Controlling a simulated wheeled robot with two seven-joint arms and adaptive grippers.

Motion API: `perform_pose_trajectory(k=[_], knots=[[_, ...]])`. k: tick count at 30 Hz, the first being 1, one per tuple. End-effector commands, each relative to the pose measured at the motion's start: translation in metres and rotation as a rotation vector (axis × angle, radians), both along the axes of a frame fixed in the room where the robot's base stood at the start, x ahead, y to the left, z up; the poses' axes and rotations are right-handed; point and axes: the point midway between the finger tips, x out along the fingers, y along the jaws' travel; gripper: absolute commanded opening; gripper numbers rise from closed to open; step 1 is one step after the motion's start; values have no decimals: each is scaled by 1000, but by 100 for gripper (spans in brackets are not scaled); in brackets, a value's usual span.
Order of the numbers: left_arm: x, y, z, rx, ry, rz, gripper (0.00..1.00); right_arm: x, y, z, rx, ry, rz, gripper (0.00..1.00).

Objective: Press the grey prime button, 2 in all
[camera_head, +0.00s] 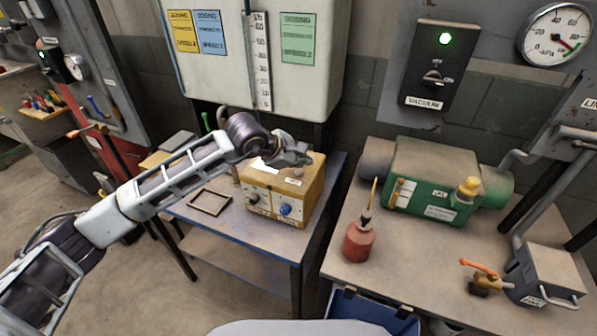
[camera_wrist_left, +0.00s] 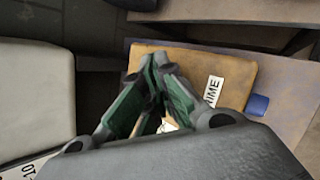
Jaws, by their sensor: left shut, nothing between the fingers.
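The tan control box (camera_head: 285,206) stands on the blue-edged bench, with a blue knob (camera_head: 285,209) and a dark knob on its front. My left gripper (camera_head: 308,158) is over the top of the box, its fingers together and empty. In the left wrist view the closed green-and-grey fingertips (camera_wrist_left: 153,60) lie over the box top (camera_wrist_left: 228,72). A white label ending in "IME" (camera_wrist_left: 213,90) shows beside them. The grey prime button is not clearly visible; the gripper covers part of the box top. I cannot tell whether the fingertips touch it. My right gripper is not in view.
An empty square frame (camera_head: 210,202) lies on the bench left of the box. A red oil can (camera_head: 359,240) and a green pump (camera_head: 430,180) stand on the right table. A white tank (camera_head: 225,80) hangs behind the box. A vacuum switch panel (camera_head: 436,65) shows a lit green lamp.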

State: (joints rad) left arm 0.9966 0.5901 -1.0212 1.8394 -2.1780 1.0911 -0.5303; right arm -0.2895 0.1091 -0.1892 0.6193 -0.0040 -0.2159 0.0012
Motion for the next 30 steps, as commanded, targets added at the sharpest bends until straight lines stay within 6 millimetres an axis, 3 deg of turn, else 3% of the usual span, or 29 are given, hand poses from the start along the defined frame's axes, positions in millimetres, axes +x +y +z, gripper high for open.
perform_pose_trajectory(k=[20, 30], knots=[[0, 0, 37, -1, -1, 0, 0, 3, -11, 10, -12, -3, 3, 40], [0, 0, 50, 0, -1, -1, 0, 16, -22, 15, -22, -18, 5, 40]])
